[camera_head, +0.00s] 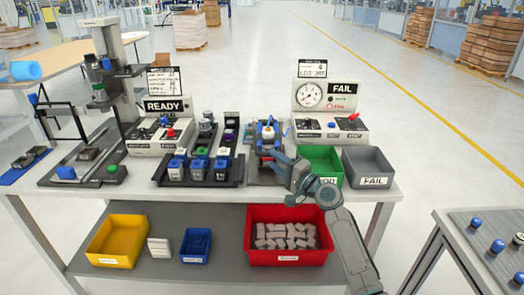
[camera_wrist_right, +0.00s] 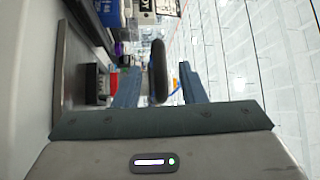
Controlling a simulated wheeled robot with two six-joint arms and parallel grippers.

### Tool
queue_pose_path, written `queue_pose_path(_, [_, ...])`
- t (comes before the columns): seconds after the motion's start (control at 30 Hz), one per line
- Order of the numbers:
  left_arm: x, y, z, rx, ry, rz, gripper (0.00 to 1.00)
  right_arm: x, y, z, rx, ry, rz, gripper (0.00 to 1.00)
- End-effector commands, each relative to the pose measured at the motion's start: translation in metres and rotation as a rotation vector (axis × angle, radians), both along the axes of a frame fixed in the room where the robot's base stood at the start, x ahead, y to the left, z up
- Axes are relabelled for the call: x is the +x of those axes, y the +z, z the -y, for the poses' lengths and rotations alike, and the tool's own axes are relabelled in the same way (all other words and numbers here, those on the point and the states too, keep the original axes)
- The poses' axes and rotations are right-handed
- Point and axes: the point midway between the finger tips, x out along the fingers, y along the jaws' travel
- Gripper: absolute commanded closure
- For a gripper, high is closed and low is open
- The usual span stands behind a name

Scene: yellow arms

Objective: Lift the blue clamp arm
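The clamp fixture (camera_head: 254,170) stands on the table right of the middle, with blue parts of the clamp (camera_head: 268,132) at its top. My right gripper (camera_head: 275,157) reaches in from the lower right, close to the front of the clamp, and covers part of it. In the right wrist view its two fingers (camera_wrist_right: 160,88) are apart. A dark rounded bar (camera_wrist_right: 158,72) shows between them, with gaps on both sides; I cannot tell whether it is the clamp arm. A little blue shows behind it. My left gripper is not in view.
Right of the clamp are a green bin (camera_head: 321,160) and a grey FAIL bin (camera_head: 368,166). A gauge box (camera_head: 330,108) stands behind. A black tray (camera_head: 198,173) with blue-fronted blocks is to the left. A red bin (camera_head: 288,252) sits on the lower shelf.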

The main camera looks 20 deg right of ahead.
Motion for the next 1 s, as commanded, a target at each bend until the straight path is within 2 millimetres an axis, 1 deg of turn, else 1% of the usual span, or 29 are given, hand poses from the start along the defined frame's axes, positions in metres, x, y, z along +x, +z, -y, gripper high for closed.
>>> queue_pose_path(0.03, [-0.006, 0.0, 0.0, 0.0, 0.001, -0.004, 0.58, 0.01, 0.005, -0.007, 0.003, 0.002, 0.0, 0.63])
queue_pose_path(0.1, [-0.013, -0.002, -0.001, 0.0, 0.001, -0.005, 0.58, 0.021, 0.006, -0.012, 0.003, 0.0, 0.001, 0.63])
queue_pose_path(0.3, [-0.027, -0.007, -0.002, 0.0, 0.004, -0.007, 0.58, 0.045, 0.008, -0.026, 0.001, 0.0, 0.0, 0.63])
queue_pose_path(0.5, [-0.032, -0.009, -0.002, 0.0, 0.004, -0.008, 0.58, 0.053, 0.008, -0.03, -0.001, 0.0, 0.0, 0.63])
queue_pose_path(0.73, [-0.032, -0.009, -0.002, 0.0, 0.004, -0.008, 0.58, 0.053, 0.007, -0.03, -0.002, 0.0, 0.0, 0.63])
queue_pose_path(0.87, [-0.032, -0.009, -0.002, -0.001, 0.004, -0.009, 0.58, 0.053, 0.007, -0.03, -0.002, 0.0, 0.0, 0.89])
queue_pose_path(0.9, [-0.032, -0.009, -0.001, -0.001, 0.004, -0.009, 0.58, 0.053, 0.008, -0.03, -0.002, 0.0, 0.0, 0.96])
queue_pose_path(0.93, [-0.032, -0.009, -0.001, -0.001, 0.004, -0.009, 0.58, 0.053, 0.008, -0.03, -0.002, 0.0, 0.001, 1.0])
queue_pose_path(1.0, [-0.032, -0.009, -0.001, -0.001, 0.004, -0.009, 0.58, 0.053, 0.008, -0.03, -0.002, 0.0, 0.001, 1.0])
